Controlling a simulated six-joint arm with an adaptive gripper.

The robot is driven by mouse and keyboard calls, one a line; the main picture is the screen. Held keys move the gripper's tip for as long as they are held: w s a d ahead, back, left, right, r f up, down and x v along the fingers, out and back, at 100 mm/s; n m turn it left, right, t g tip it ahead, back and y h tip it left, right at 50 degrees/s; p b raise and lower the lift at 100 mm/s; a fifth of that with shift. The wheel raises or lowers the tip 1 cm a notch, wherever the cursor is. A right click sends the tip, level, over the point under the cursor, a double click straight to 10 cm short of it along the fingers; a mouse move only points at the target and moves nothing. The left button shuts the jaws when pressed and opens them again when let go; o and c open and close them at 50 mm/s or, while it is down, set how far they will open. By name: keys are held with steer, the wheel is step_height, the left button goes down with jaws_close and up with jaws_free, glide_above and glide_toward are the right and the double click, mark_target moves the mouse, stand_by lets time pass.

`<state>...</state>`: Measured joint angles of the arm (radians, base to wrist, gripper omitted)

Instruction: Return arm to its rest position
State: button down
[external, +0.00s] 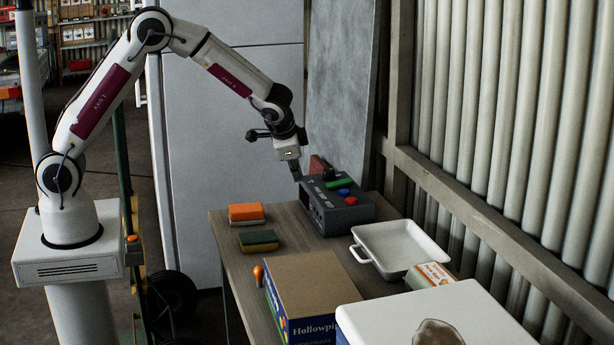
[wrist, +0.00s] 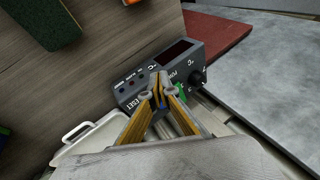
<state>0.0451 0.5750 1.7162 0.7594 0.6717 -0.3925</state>
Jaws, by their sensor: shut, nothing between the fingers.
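My arm reaches out from its base at the left of the external view and bends down over the table. My gripper (external: 297,176) is at the left end of a dark grey control box (external: 346,211), close above it or touching it; I cannot tell which. The box has green, blue and red buttons on top. In the wrist view my gripper (wrist: 158,92) has its fingertips together in front of the box (wrist: 150,78), partly hiding its green button. The fingers are shut and hold nothing.
An orange sponge block (external: 246,212) and a green one (external: 259,240) lie left of the box. A white tray (external: 360,259), a cardboard box (external: 312,285) and a white container (external: 430,318) stand nearer. A corrugated wall (external: 500,110) with a rail runs along the right. Grey panels stand behind.

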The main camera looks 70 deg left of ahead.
steer(key=s+d+r+h, duration=0.1)
steer(key=s+d+r, duration=0.2)
steer(key=s, duration=0.9)
steer(key=s+d+r+n+t+h, duration=0.1)
steer(key=s+d+r+h, duration=0.1)
steer(key=s+r, duration=0.6)
steer(key=s+d+r+n+h, duration=0.1)
steer(key=s+r, duration=0.5)
steer(key=s, duration=1.2)
steer(key=shift+s+d+t+h, duration=0.15)
steer(key=shift+d+t+h, duration=0.3)
steer(key=shift+d, duration=0.9)
